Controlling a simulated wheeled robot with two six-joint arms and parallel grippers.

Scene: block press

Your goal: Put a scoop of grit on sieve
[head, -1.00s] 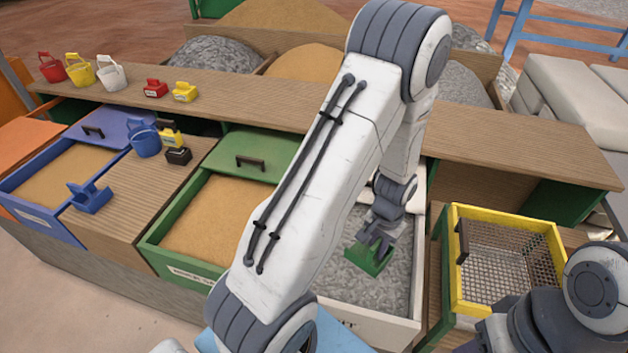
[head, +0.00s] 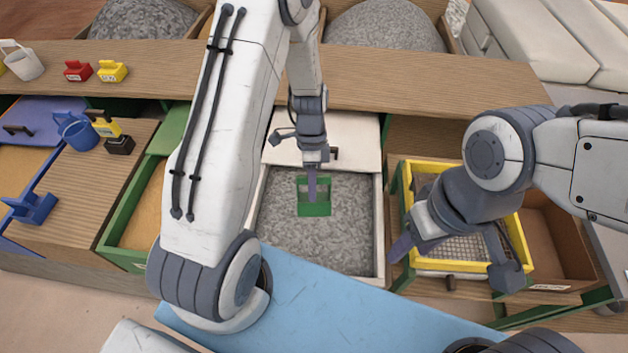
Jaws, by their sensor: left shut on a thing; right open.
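My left gripper (head: 312,182) is shut on a green scoop (head: 314,209), in or just above the grey grit (head: 275,225) of the white drawer (head: 378,225). I cannot tell whether grit lies in the scoop. The yellow-framed sieve (head: 519,235), with its grey mesh, is to the right of that drawer. My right gripper (head: 452,262) is open over the sieve's near part, one finger by its left side and the other by its near right corner. My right arm hides much of the mesh.
A brown open box or drawer (head: 560,240) is right of the sieve. A wooden shelf (head: 400,85) runs behind the drawers, with red (head: 77,71) and yellow (head: 112,71) scoops. A blue bucket (head: 75,130) and blue scoop (head: 32,207) are at left. A blue panel (head: 330,300) is in front.

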